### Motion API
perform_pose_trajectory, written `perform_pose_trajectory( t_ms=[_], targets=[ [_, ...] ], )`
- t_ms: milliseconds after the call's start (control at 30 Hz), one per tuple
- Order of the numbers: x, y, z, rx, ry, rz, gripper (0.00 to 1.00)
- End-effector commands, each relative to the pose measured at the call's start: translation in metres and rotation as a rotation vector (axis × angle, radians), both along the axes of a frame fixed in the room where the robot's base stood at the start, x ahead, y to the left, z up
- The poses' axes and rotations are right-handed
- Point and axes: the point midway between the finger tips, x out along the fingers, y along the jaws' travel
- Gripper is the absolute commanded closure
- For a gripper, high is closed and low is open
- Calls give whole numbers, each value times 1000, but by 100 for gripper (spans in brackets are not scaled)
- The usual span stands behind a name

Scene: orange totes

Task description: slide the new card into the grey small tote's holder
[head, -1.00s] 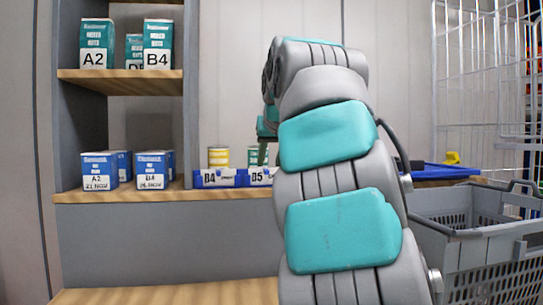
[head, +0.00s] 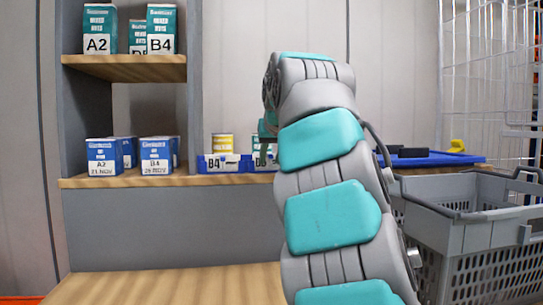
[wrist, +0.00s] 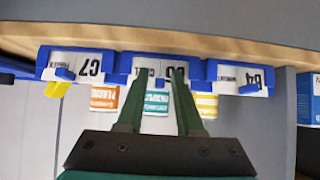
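My gripper (wrist: 158,68) shows in the wrist view with its two dark fingers apart. Its tips are at the middle label, D5 (wrist: 152,70), on a blue-edged front on the shelf. I cannot tell whether the fingers touch that label, and I see no separate card between them. Labels C7 (wrist: 75,67) and B4 (wrist: 240,77) sit on either side. In the head view my arm hides most of the gripper. A grey slotted tote with a handle (head: 470,240) stands at the right; I see no card holder on it clearly. No grey small tote is clearly visible.
The wooden shelf edge (head: 120,181) carries blue A2 and B4 boxes (head: 104,157) at the left. Orange, teal and yellow cans (wrist: 156,103) stand behind the labels. A blue tray (head: 470,159) with dark and yellow items lies at the right, before a wire cage (head: 490,70).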

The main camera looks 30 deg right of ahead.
Motion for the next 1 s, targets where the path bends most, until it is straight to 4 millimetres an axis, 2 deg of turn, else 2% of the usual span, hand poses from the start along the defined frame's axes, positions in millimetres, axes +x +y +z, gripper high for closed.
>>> perform_pose_trajectory(
  t_ms=[33,233,567,1000],
  targets=[
    [1,0,-2,1,2,0,79],
    [1,-1,-1,0,1,0,100],
    [1,-1,1,1,0,-1,100],
    [-1,1,22,0,-2,1,100]
  ],
)
